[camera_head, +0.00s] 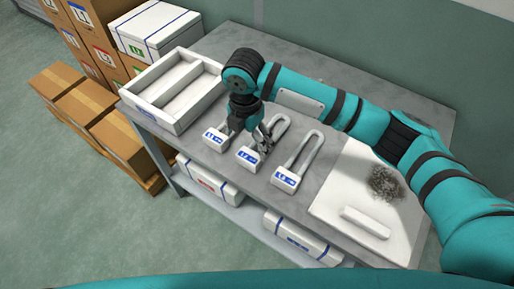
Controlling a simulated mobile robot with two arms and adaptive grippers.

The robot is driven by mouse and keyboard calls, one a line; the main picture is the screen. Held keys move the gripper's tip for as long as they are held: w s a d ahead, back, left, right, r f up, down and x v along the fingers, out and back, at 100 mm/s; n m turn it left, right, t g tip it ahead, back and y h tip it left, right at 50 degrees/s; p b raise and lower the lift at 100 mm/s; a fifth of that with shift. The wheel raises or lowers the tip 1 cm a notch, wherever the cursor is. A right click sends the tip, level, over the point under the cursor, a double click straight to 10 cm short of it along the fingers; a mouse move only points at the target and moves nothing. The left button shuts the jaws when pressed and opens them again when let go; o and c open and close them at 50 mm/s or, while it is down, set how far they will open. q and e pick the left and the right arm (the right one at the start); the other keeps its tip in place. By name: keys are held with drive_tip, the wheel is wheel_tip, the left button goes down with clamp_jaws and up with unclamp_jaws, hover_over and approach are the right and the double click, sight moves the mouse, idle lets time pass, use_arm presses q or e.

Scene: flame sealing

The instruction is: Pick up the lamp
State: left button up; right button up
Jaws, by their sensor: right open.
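I cannot make out a lamp for sure in the head view. Three white padlock-shaped pieces with blue labels lie in a row on the grey table (330,228): a left one (216,138), a middle one (245,160) and a right one (288,178). My right gripper (263,142) points down at the middle piece, its open fingers over or beside the loop's lower end. Whether it touches the piece is unclear. My wrist partly hides the left piece. My left gripper is out of view.
A white divided tray (140,104) stands at the table's left end. A white board (335,200) at the right bears a dark speckled patch (385,184) and a white bar (366,222). Cartons (62,85) stand left of the table. White boxes (300,238) lie on the shelf below.

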sight(251, 154)
wheel_tip(251, 154, down, 2)
drive_tip(key=shift+f, duration=0.1)
drive_tip(key=f, duration=0.4)
drive_tip(key=shift+s+d+f+p, duration=0.15)
drive_tip(key=shift+s+d+p, duration=0.05)
drive_tip(key=shift+d+p, duration=0.2)
drive_tip(key=shift+f, duration=0.3)
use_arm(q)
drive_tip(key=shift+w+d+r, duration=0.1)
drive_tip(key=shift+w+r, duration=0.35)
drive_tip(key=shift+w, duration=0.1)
use_arm(e)
drive_tip(key=shift+c, duration=0.4)
drive_tip(key=shift+r, duration=0.1)
drive_tip(key=c, duration=1.3)
